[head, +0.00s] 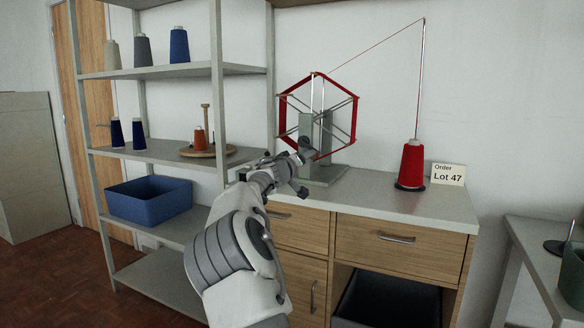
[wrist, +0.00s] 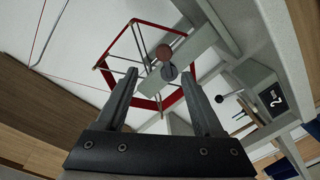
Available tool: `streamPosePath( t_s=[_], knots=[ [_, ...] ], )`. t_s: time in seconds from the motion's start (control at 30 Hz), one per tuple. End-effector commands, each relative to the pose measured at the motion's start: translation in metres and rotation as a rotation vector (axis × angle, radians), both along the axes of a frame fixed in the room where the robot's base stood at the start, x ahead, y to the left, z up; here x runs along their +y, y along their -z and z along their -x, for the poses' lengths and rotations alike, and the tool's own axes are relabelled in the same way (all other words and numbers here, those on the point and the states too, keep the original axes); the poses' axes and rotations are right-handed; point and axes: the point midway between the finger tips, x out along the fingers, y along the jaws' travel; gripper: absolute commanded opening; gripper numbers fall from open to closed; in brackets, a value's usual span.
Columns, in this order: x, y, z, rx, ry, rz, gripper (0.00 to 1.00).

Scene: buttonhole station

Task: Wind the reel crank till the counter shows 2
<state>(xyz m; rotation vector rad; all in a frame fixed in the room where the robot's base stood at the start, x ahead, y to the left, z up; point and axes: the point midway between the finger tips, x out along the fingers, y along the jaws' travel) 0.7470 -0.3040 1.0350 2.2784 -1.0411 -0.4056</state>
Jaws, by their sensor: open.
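The reel is a red hexagonal frame (head: 356,118) with thin metal spokes on a grey-green stand (head: 305,128) on the counter top. In the wrist view the red frame (wrist: 104,48) shows beyond my gripper (wrist: 160,73). My gripper is open, with nothing held between its fingers. A round red-brown knob (wrist: 165,52) and a dark grey disc (wrist: 169,72) appear between the fingertips; contact cannot be told. A black display (wrist: 271,97) with a white figure that looks like a 2, seen tilted, is at the right. In the head view my gripper (head: 303,155) is in front of the stand.
Red yarn runs from the reel over a tall rod to a red cone (head: 411,165). A card (head: 448,174) reading "Order Lot 47" stands beside it. Shelves (head: 160,72) with cones and a blue bin (head: 150,202) are at left. The counter's front middle (head: 360,192) is clear.

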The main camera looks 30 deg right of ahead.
Motion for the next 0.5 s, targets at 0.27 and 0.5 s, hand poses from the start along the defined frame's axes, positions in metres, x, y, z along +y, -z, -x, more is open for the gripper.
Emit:
streamPosePath(
  t_s=[0.27,0.5],
  knots=[
    [0.030,-0.001,0.023,0.001,-0.003,-0.001,0.69],
    [0.050,-0.001,0.040,0.001,-0.003,0.000,0.69]
  ],
)
